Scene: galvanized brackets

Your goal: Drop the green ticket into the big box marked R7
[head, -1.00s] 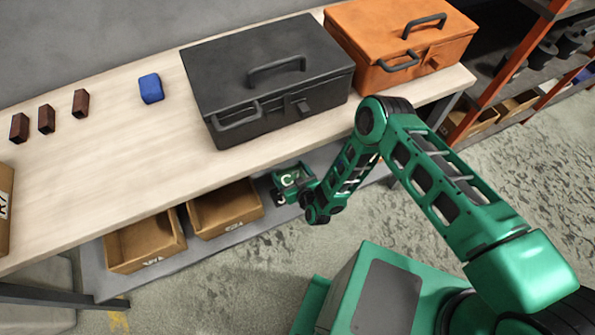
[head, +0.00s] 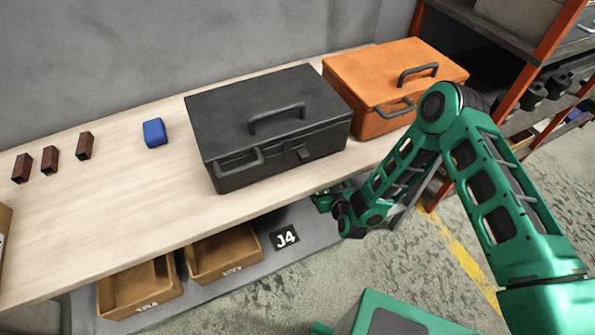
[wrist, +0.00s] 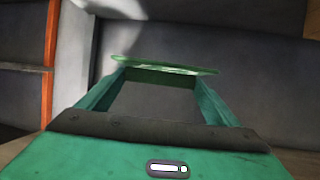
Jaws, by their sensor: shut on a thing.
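My gripper (wrist: 163,72) is shut on a thin, flat green piece, the green ticket (wrist: 160,64), which lies across its fingertips in the wrist view. In the head view my gripper (head: 322,201) is beside the front edge of the bench, low and partly hidden by it; the ticket cannot be made out there. A brown cardboard box (head: 4,225) stands on the bench at the far left, mostly cut off by the picture edge. A white label shows on it, but its marking cannot be read now.
A black toolbox (head: 270,120) and an orange toolbox (head: 390,85) fill the bench's right half. A blue block (head: 154,133) and dark red blocks (head: 51,160) stand left. Below are two open cardboard bins (head: 135,290) and a J4 plate (head: 285,237). The bench (head: 110,210) is clear at front left.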

